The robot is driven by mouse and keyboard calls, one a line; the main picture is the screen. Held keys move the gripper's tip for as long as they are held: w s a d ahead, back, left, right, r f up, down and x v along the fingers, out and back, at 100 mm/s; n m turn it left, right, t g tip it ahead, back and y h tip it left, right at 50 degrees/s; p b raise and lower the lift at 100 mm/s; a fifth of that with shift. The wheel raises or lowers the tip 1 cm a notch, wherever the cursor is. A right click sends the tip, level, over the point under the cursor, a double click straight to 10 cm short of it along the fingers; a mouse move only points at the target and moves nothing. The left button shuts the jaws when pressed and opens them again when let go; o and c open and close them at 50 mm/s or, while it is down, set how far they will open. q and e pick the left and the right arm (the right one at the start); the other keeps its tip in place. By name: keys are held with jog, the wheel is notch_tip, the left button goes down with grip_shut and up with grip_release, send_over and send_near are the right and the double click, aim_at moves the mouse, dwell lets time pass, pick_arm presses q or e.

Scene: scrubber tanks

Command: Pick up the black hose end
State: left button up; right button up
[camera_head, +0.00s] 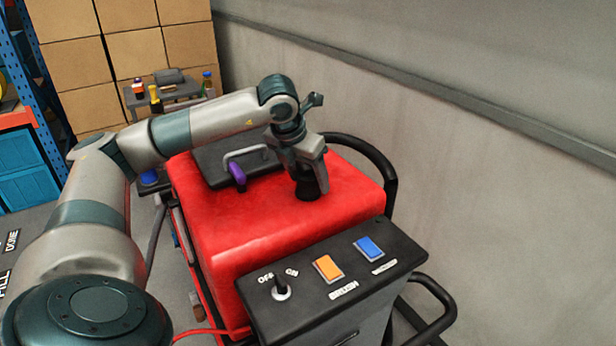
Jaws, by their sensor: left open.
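A short black cylindrical piece, which looks like the black hose end (308,189), stands on the top of the red scrubber tank (230,236), toward its right side. My left gripper (309,168) points down right over it, with its fingers at the upper part of the piece. The gripper is open, and its fingers partly hide the piece's top. I cannot tell whether the fingers touch it. My right gripper is not in view.
A purple piece (238,177) stands by a grey handle on the black lid (215,165). The control panel (338,270) with a switch and orange and blue buttons is in front. A black rail (378,165) and the wall bound the right side.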

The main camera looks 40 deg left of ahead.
aim_at(309, 175)
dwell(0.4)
pick_arm(q)
jog(key=c, duration=1.3)
jog(key=shift+o, duration=0.3)
jog(key=shift+r, duration=0.1)
jog(key=shift+w+r+b, duration=0.15)
jog(key=shift+r+b, duration=0.25)
jog(key=shift+r, duration=0.05)
notch_tip(309, 175, up, 3)
jog(key=shift+d+r+b, duration=0.1)
jog(key=shift+d+b, duration=0.05)
jog(key=shift+b, duration=0.65)
jog(key=d+r+b, duration=0.2)
jog(key=d+r, duration=0.4)
jog(key=d, duration=0.5)
jog(key=shift+s+d+r, duration=0.2)
jog(key=shift+s+r, duration=0.1)
jog(key=shift+r, duration=0.1)
